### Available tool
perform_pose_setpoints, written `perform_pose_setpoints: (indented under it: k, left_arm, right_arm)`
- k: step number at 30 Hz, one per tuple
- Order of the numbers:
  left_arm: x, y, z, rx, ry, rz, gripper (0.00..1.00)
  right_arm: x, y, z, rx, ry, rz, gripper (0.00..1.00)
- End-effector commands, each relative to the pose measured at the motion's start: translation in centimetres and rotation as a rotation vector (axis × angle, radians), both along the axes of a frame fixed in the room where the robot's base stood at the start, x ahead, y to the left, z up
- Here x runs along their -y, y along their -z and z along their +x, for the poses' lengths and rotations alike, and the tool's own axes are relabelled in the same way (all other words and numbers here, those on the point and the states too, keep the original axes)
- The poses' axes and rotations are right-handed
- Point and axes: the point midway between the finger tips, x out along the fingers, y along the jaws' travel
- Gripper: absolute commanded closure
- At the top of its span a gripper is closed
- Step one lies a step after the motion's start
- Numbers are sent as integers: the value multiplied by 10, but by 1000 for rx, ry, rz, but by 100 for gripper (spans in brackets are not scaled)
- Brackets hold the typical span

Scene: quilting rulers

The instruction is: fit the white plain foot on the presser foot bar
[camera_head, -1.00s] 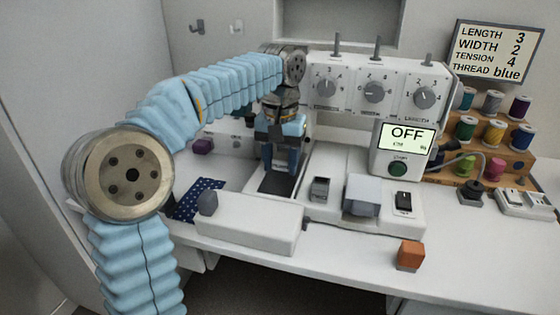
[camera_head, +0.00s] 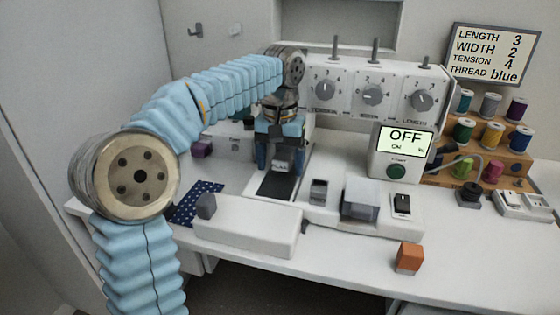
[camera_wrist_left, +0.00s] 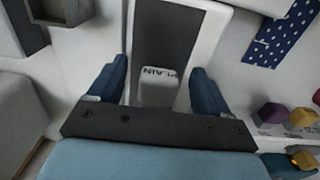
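The white plain foot (camera_head: 281,166), labelled PLAIN, is under the sewing machine's head, above the dark plate (camera_head: 275,185). It also shows in the left wrist view (camera_wrist_left: 158,90), upright between the blue fingers. My left gripper (camera_head: 280,158) points down around the foot. Its fingers are apart, with a gap on each side of the foot in the wrist view. The presser foot bar is hidden behind my gripper and wrist, so I cannot tell whether the foot is joined to it. My right gripper is not in view.
The sewing machine (camera_head: 345,110) reads OFF on its screen (camera_head: 405,139). A white block (camera_head: 248,225) with a grey knob stands at the front. An orange block (camera_head: 408,257) is near the front edge. Dotted blue cloth (camera_head: 190,212) lies left. Thread spools (camera_head: 493,135) stand at the right.

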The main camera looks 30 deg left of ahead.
Motion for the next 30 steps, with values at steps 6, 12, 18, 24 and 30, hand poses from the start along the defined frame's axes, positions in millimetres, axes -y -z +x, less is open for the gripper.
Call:
perform_pose_setpoints:
  k: [6,12,18,24,30]
  left_arm:
    - [0,0,0,0,0,0,22]
    - [0,-24,1,3,0,0,22]
    - [0,-58,1,2,-1,0,22]
    - [0,-74,0,0,0,0,22]
    - [0,-75,0,0,0,0,22]
  right_arm:
    - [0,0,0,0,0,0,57]
    - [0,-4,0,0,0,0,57]
    - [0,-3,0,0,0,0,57]
    - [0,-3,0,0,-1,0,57]
    - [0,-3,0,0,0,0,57]
